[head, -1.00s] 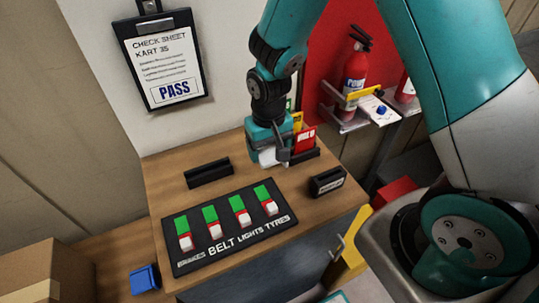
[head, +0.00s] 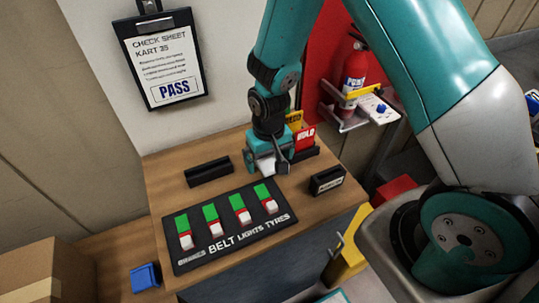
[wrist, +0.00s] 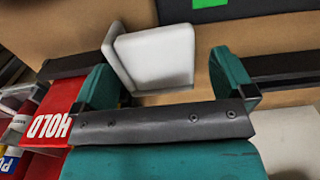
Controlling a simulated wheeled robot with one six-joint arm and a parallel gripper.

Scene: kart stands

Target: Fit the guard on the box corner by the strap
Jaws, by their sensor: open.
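A white angled piece (wrist: 155,58), which looks like the corner guard, is between the teal fingers of my gripper (wrist: 165,68) in the wrist view. A small part of it shows below my gripper (head: 268,156) in the head view. My gripper is open and low over the back of the wooden counter, and I cannot tell whether a finger touches the piece. A cardboard box (head: 40,275) is at the lower left, cut off by the frame edge. I cannot make out a strap on it.
A black switch panel (head: 225,228) with green and white switches lies in front of my gripper. Black holders (head: 208,172) stand nearby, one with a red HOLD card (head: 305,138). A blue piece (head: 145,278) lies near the box.

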